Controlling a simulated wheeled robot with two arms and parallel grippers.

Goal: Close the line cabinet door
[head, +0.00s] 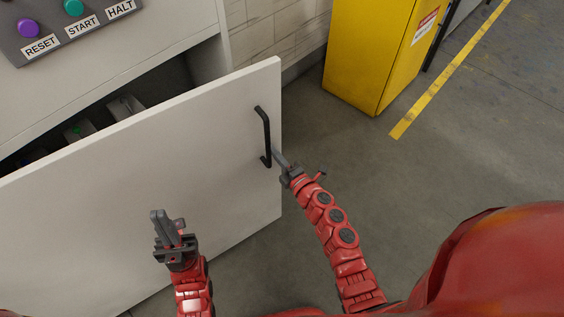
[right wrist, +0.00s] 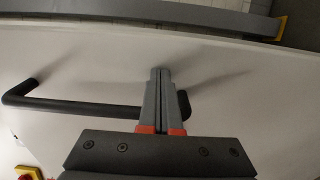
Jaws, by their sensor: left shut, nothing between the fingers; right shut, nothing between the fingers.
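The line cabinet door (head: 150,190) is a white panel standing partly open, with a dark gap into the cabinet above it. A black bar handle (head: 265,135) is fixed near its right edge; it also shows in the right wrist view (right wrist: 75,107). My right gripper (head: 277,155) is shut and empty beside the handle's lower end. In the right wrist view its closed fingertips (right wrist: 160,72) point at the door face; I cannot tell if they touch it. My left gripper (head: 160,217) is shut and empty in front of the door, left of the handle.
The cabinet (head: 120,40) carries a panel (head: 66,50) labelled RESET, START and HALT. Dark items lie inside the opening. A yellow cabinet (head: 370,50) stands at the back right. A yellow line (head: 450,70) crosses the grey floor (head: 420,170), which is clear at right.

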